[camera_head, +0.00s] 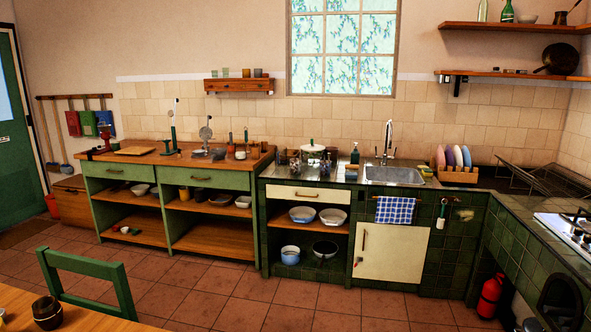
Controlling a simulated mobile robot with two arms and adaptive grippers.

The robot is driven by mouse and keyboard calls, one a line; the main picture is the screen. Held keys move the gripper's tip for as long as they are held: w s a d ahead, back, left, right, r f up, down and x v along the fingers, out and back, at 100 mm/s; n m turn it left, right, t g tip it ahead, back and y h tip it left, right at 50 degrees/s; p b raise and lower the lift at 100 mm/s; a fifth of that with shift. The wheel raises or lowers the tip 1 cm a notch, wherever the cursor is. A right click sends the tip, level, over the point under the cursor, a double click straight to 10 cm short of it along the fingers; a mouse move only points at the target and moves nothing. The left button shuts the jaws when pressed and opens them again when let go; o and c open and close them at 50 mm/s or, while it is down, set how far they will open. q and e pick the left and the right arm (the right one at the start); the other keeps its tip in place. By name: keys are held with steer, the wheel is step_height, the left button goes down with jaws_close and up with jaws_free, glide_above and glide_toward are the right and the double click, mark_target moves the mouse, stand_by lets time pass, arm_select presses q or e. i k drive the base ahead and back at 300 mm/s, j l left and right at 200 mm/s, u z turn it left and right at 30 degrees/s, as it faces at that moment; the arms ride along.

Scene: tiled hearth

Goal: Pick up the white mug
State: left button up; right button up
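I cannot clearly pick out a white mug. A small white item (124,230) on the low left shelf of the green cabinet could be a mug, but it is too small to tell. Another small pale item (240,155) stands on the wooden counter, also too small to identify. Neither of my grippers shows in the head view.
A wooden table (85,322) with a dark bowl (47,312) and a green chair (92,268) stand at the lower left. The tiled floor (240,300) before the cabinets is clear. A sink (395,176) and white cupboard door (385,252) are right of centre; a red extinguisher (490,296) stands at right.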

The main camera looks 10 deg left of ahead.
mark_target(294, 164)
steer(key=i+l, duration=0.15)
steer(key=i, duration=0.5)
steer(key=i+l, duration=0.1)
steer(key=i, duration=0.55)
steer(key=i+l, duration=0.15)
steer(key=i, duration=0.5)
steer(key=i+l, duration=0.15)
steer(key=i, duration=0.5)
steer(key=i+l, duration=0.1)
steer(key=i, duration=0.55)
steer(key=i+j, duration=0.2)
steer(key=i, duration=0.1)
